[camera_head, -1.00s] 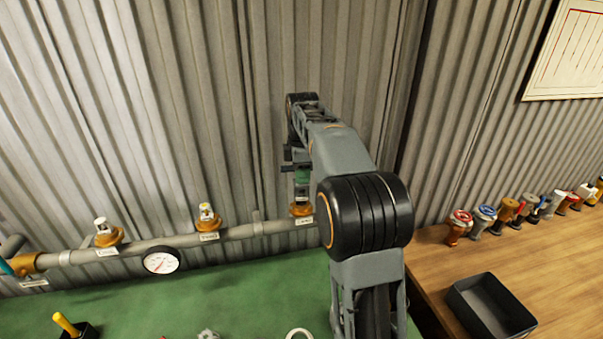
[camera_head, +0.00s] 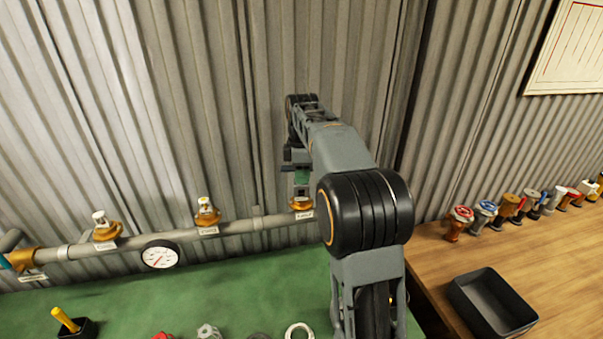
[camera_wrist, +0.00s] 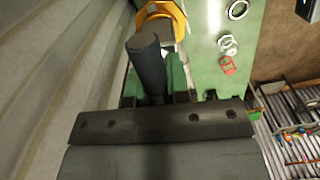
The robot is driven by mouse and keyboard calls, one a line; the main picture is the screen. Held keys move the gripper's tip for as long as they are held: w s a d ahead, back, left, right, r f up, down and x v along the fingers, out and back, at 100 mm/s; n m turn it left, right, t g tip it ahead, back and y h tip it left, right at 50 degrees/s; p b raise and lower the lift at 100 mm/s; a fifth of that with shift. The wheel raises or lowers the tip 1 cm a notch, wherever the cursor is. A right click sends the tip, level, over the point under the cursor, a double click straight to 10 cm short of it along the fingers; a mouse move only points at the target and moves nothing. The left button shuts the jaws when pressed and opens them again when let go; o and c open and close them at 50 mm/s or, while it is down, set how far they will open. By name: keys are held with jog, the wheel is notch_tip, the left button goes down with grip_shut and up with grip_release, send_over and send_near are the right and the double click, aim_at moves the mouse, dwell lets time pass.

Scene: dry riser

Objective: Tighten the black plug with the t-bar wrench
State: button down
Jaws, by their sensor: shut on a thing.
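My gripper (camera_head: 301,180) is over the rightmost brass outlet (camera_head: 302,203) on the grey pipe. In the wrist view its green-padded fingers (camera_wrist: 158,85) are shut around a dark grey cylindrical bar (camera_wrist: 147,62), which looks like the t-bar wrench's handle. The brass outlet also shows in the wrist view (camera_wrist: 172,12), just beyond the bar's end. The black plug cannot be made out; the gripper and bar cover that spot. I cannot tell whether the wrench is seated on it.
Two other brass outlets (camera_head: 207,211) and a pressure gauge (camera_head: 160,255) sit along the pipe. A corrugated wall stands close behind. A yellow-handled tool (camera_head: 65,320), rings and fittings lie on the green bench. A black tray (camera_head: 490,302) and several nozzles (camera_head: 461,222) stand on the wooden table.

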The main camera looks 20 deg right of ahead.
jog(key=m+p, duration=0.1)
jog(key=m, duration=0.4)
jog(key=shift+r+p, duration=0.1)
jog(key=shift+p, duration=0.2)
jog(key=shift+m+p, duration=0.35)
jog(key=shift+m, duration=0.55)
jog(key=shift+n, duration=0.6)
jog(key=shift+r+p, duration=0.1)
jog(key=shift+p, duration=0.2)
jog(key=shift+r+p, duration=1.3)
jog(key=shift+r, duration=3.3)
